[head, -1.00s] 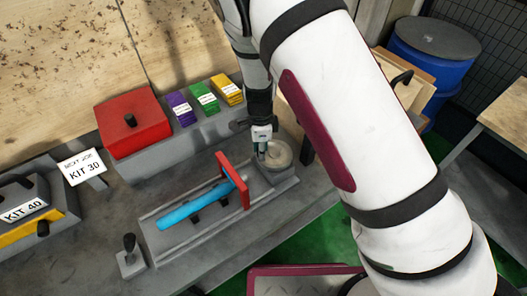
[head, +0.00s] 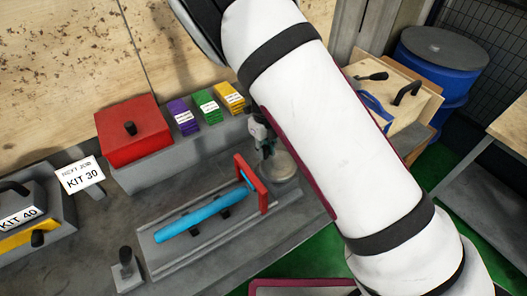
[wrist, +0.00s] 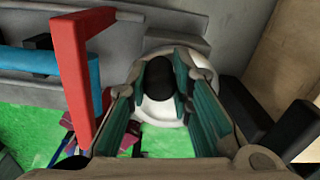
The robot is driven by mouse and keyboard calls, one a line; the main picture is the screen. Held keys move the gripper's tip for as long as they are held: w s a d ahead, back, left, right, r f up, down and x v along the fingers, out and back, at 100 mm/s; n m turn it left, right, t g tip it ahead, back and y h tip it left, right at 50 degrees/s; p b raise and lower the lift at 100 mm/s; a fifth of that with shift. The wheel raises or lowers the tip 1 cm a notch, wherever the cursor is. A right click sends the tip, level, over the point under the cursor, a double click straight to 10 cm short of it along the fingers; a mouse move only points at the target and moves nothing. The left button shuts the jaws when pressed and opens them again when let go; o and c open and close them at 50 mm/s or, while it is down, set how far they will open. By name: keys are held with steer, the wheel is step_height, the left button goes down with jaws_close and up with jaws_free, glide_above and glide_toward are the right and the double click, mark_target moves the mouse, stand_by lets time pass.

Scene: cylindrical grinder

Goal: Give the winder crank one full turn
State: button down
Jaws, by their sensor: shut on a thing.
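The winder crank is a pale round wheel (head: 283,168) at the right end of a grey bed (head: 165,258). In the wrist view the wheel (wrist: 160,108) lies below my fingers, with its upright black knob (wrist: 187,72) between them. My gripper (wrist: 183,85) is shut on this knob. In the head view my gripper (head: 264,148) is at the wheel's far left side, partly hidden by my arm. A red frame (head: 262,197) stands across the bed just left of the wheel, around the right end of a blue cylinder (head: 195,218).
A red box (head: 133,135) and purple, green and yellow labelled blocks (head: 207,106) stand behind the bed. A black-knobbed lever (head: 126,268) is at its left end. The red frame (wrist: 75,70) rises close to my left finger in the wrist view.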

steer(key=m, duration=0.1)
steer(key=w+d+m, duration=0.1)
steer(key=m, duration=0.1)
steer(key=shift+w+m, duration=0.15)
steer(key=shift+m, duration=0.15)
steer(key=shift+w+d+m+b, duration=0.15)
steer(key=shift+d+m+b, duration=0.1)
steer(key=shift+m, duration=0.4)
steer(key=shift+w+d+m+b, duration=0.1)
steer(key=shift+d+m+b, duration=0.1)
steer(key=shift+m, duration=0.45)
steer(key=c, duration=1.4)
jaws_free()
step_height(320, 180, up, 12)
